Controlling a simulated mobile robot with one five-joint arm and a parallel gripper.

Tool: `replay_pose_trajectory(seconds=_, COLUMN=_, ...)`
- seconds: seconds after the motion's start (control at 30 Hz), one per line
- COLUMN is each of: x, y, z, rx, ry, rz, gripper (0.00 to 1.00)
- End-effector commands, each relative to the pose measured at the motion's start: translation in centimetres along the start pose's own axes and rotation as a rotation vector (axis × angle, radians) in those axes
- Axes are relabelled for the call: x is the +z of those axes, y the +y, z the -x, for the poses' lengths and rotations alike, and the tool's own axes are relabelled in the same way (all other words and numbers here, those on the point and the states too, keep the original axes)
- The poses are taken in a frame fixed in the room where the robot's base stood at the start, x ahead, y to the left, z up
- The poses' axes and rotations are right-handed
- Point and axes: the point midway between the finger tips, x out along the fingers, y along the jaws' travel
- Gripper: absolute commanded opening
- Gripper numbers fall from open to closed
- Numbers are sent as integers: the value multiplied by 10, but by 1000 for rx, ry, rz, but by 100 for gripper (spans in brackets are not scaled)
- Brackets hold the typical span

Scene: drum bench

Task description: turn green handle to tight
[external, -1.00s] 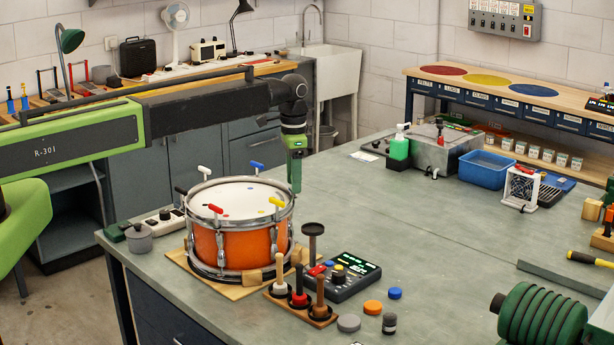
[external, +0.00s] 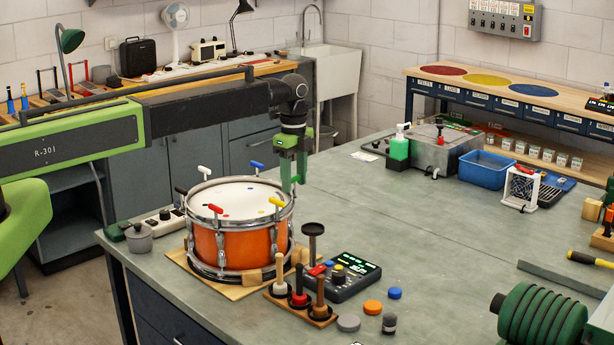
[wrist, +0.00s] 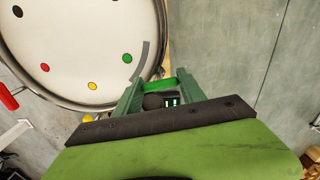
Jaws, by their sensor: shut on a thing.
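An orange drum (external: 215,245) with a white head stands on the bench. Coloured T-handles ring its rim. The green handle (wrist: 158,86) lies between my gripper's fingertips in the wrist view, beside the green dot (wrist: 127,58) on the head. My gripper (external: 294,181) points down at the drum's right rim and is shut on the green handle. In the external view the fingers mostly hide the handle. A grey arc (wrist: 141,62) shows on the head near the green dot.
The yellow handle (external: 277,202) and blue handle (external: 257,165) are the rim neighbours on either side. A wooden stand with upright pegs (external: 300,295) and a display box (external: 345,275) stand in front right of the drum.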

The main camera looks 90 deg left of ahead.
Motion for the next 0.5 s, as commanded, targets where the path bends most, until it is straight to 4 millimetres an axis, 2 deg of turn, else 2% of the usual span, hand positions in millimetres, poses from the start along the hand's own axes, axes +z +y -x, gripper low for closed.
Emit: replay_pose_trajectory(seconds=0.5, x=1, y=1, z=0, rx=2, ry=-2, rz=-118, gripper=7)
